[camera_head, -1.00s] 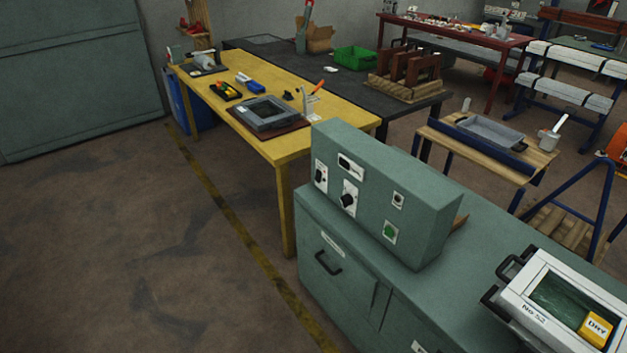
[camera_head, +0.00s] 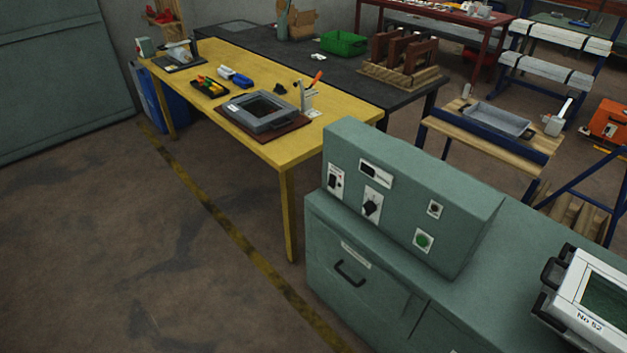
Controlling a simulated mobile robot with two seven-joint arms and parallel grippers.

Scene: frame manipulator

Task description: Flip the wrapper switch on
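A green control box (camera_head: 400,205) stands on a green cabinet (camera_head: 334,241) at the centre right. Its sloped front carries a black switch on a white plate (camera_head: 335,181) at the left end. Beside it are a small dark display (camera_head: 376,172), a black rotary knob (camera_head: 371,206), a small dark round fitting (camera_head: 435,209) and a green button (camera_head: 423,241). The labels are too small to read, so I cannot tell which control is the wrapper switch or its position. Neither of my grippers is in view.
A yellow table (camera_head: 287,150) with a grey frame (camera_head: 262,111) stands behind the cabinet. A white frame box (camera_head: 585,305) marked No 52 sits at the cabinet's right. A wooden-topped stand (camera_head: 461,130) is farther back. The floor (camera_head: 130,250) at the left is clear.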

